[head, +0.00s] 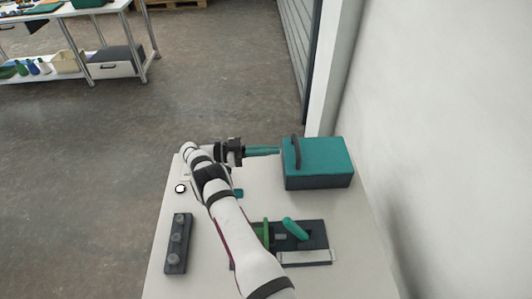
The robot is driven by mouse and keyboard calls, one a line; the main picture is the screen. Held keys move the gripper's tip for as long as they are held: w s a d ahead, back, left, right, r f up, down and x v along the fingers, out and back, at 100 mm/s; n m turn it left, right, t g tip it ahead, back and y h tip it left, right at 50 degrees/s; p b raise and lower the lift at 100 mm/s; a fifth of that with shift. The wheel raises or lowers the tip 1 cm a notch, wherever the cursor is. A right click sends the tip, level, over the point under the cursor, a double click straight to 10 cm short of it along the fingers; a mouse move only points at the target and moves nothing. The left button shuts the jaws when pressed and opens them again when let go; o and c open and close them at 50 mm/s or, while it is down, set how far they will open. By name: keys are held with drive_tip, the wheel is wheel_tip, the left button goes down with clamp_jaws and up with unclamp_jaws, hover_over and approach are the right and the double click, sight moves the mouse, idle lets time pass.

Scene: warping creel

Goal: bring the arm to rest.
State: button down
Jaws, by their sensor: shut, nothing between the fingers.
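My arm reaches from the bottom of the head view up over the white table (330,222), bends at its far end and points right. My gripper (275,151) is shut, with slim teal fingers held level and no object seen in them. Its tips are close to the left side of a teal-topped dark box (334,157) with a black handle. I cannot tell whether they touch it.
A dark fixture (316,240) with green and teal levers lies right of my arm, partly hidden by it. A dark bar with round knobs (178,243) lies at left. A white wall (450,130) stands at right. A workbench (60,12) is far left.

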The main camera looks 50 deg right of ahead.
drive_tip(key=shift+w+a+f, duration=0.5)
drive_tip(key=shift+f, duration=0.3)
drive_tip(key=w+a+r+n+t+y, duration=0.1)
drive_tip(key=a+r+n+t+y, duration=0.1)
drive_tip(key=a+r+n, duration=0.3)
drive_tip(key=w+a+r+n+t+y, duration=0.1)
drive_tip(key=r+n, duration=0.1)
drive_tip(key=r, duration=0.4)
drive_tip(key=s+a+r+n+t+y, duration=0.3)
drive_tip(key=s+a+r+n, duration=0.3)
drive_tip(key=a, duration=0.3)
drive_tip(key=s+a+f+n+t+y, duration=0.2)
drive_tip(key=s+a+n+t+y, duration=0.4)
drive_tip(key=s+a, duration=1.3)
drive_tip(key=a+n+y, duration=0.2)
drive_tip(key=a, duration=0.1)
drive_tip(key=shift+n+y, duration=0.3)
drive_tip(key=shift+y, duration=0.1)
